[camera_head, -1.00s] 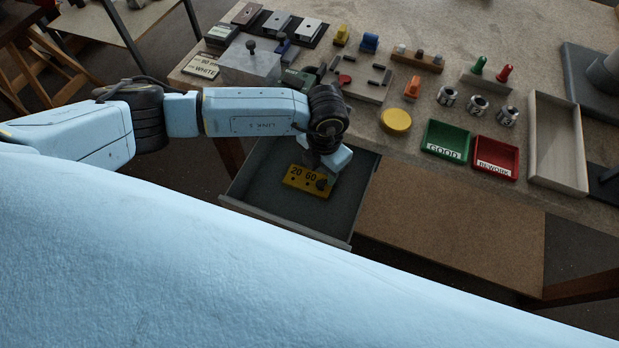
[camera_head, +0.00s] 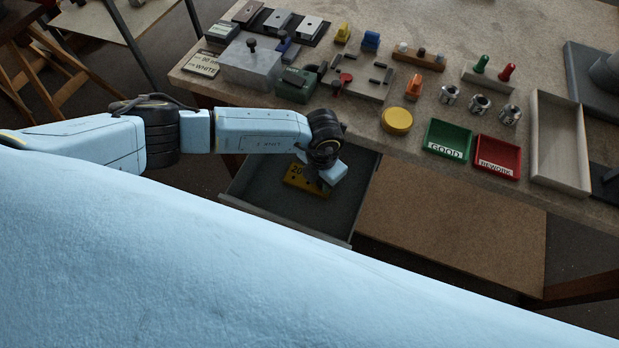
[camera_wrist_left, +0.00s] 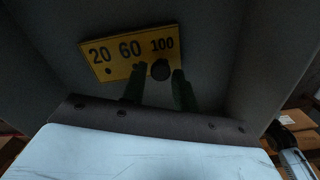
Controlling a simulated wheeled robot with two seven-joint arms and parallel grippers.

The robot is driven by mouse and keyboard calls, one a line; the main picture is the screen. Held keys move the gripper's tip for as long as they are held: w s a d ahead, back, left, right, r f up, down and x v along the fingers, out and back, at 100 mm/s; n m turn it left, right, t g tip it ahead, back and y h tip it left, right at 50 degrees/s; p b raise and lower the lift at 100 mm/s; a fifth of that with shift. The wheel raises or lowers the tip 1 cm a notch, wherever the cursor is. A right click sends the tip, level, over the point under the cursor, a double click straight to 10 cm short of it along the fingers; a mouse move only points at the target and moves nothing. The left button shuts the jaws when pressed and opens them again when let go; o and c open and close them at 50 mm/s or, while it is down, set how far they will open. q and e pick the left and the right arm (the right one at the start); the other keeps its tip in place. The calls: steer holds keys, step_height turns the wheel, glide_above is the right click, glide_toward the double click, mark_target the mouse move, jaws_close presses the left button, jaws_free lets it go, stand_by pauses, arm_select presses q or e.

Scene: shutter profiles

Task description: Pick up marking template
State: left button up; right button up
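The marking template is a yellow plate (camera_head: 297,178) with black numbers, lying in the open drawer (camera_head: 262,205). In the left wrist view the plate (camera_wrist_left: 109,63) reads 20, 60 and 100 and has a black round knob (camera_wrist_left: 160,70) near its lower right edge. My left gripper (camera_head: 325,186) is over the right part of the plate in the head view and hides the knob there. In the left wrist view its two dark green fingers (camera_wrist_left: 157,84) are apart, one on each side of the knob, with a gap visible. My right gripper is out of view.
The drawer walls surround the left gripper closely. The worktop (camera_head: 330,130) above holds a green GOOD tray (camera_head: 447,138), a red REWORK tray (camera_head: 497,155), a yellow disc (camera_head: 397,120) and an empty pale tray (camera_head: 560,140). The rest of the drawer floor looks clear.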

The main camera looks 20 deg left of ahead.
arm_select(q)
jaws_close()
steer(key=shift+r, duration=0.1)
